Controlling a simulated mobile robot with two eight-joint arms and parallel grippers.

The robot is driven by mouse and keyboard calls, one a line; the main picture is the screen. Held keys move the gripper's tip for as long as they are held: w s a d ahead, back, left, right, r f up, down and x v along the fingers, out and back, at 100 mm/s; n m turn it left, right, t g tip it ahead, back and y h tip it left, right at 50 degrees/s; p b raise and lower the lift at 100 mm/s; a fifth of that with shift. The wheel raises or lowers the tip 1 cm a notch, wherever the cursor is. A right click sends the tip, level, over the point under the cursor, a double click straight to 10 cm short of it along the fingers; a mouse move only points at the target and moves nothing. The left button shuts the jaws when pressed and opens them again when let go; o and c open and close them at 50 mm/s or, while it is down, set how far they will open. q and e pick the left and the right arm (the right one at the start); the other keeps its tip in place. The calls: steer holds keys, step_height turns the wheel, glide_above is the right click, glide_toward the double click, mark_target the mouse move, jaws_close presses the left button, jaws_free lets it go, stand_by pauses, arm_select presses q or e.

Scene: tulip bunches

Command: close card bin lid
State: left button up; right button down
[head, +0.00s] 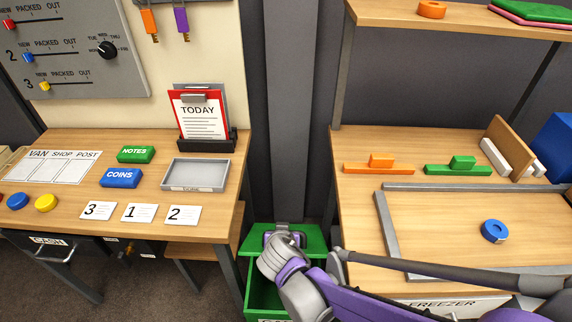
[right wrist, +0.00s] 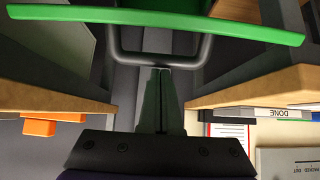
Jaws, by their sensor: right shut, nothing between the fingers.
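The green card bin (head: 258,292) stands on the floor in the gap between the two tables, its front label cut off by the frame edge. Its green lid (head: 313,240) is raised at the back, with the dark inside showing below it. In the right wrist view the lid (right wrist: 160,14) spans the top, with a dark U-shaped handle (right wrist: 160,61) under it. My right gripper (head: 284,233) is at the lid, its tips partly hidden by my wrist. In the wrist view its fingers (right wrist: 161,70) are shut and empty, pointing at the handle's bar; I cannot tell whether they touch.
The left table holds a grey tray (head: 196,174), number cards and a TODAY clipboard (head: 200,117). The right table holds a grey frame (head: 384,218) and a blue tape roll (head: 495,231). Both table edges flank my right arm closely.

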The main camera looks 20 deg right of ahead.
arm_select(q)
step_height(320, 180, down, 15)
steer(key=b, duration=1.2)
steer(key=shift+w+f+g, duration=0.2)
steer(key=shift+w+g, duration=0.1)
arm_select(e)
steer(key=s+a+f, duration=0.2)
steer(key=s+f, duration=0.3)
steer(key=f, duration=0.4)
steer(key=s+a+f, duration=0.3)
steer(key=s+f, duration=0.3)
steer(key=f, duration=0.3)
steer(key=shift+s+a+f+t+h, duration=0.25)
steer(key=shift+f+t+h, duration=0.05)
steer(key=shift+t, duration=0.1)
